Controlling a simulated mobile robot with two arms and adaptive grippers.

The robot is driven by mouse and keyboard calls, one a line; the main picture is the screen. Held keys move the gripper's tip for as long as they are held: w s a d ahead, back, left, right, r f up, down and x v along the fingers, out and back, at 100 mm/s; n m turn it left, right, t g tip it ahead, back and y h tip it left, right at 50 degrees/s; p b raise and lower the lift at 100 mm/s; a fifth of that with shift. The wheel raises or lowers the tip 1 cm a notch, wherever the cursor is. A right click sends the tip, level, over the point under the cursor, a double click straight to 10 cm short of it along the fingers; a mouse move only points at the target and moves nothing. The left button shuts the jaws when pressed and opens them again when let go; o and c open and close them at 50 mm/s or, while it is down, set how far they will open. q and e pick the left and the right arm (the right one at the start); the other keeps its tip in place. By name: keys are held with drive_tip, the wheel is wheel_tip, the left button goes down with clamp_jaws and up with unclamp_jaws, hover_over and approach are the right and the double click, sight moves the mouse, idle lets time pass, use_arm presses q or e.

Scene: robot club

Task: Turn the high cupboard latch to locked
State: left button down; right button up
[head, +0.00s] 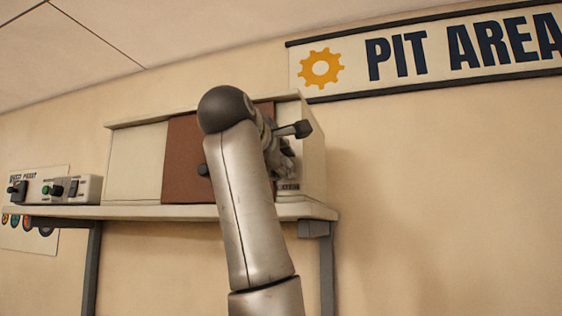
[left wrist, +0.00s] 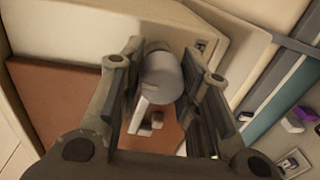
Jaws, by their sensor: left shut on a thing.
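The high cupboard (head: 137,165) stands on a wall shelf, with a cream body and a brown door (head: 183,150). My left arm crosses in front of it. My left gripper (head: 284,160) is at the cupboard's right front, partly hidden by my own wrist. In the left wrist view, my left gripper (left wrist: 166,92) has its fingers on both sides of the latch's grey round knob (left wrist: 160,75) and is shut on it. A pale bar (left wrist: 141,115) extends below the knob in that view. The latch is hidden in the head view, and I cannot tell its setting. My right gripper is not in view.
The shelf (head: 150,212) runs under the cupboard on dark brackets. A control box (head: 75,188) with knobs sits at its left. A "PIT AREA" banner (head: 430,50) hangs at the upper right. The wall right of the cupboard is clear.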

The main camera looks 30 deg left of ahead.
use_arm(q)
drive_tip(key=shift+n, duration=0.7)
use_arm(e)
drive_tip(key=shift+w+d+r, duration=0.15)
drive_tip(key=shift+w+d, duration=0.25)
use_arm(q)
drive_tip(key=shift+f, duration=0.1)
drive_tip(key=c, duration=1)
unclamp_jaws()
drive_tip(key=shift+a, duration=0.1)
drive_tip(key=shift+c, duration=0.2)
drive_tip(key=shift+s, duration=0.1)
drive_tip(key=shift+s, duration=0.15)
drive_tip(key=f+v, duration=0.1)
drive_tip(key=v, duration=1)
drive_tip(key=shift+s+r, duration=0.35)
drive_tip(key=shift+r, duration=0.2)
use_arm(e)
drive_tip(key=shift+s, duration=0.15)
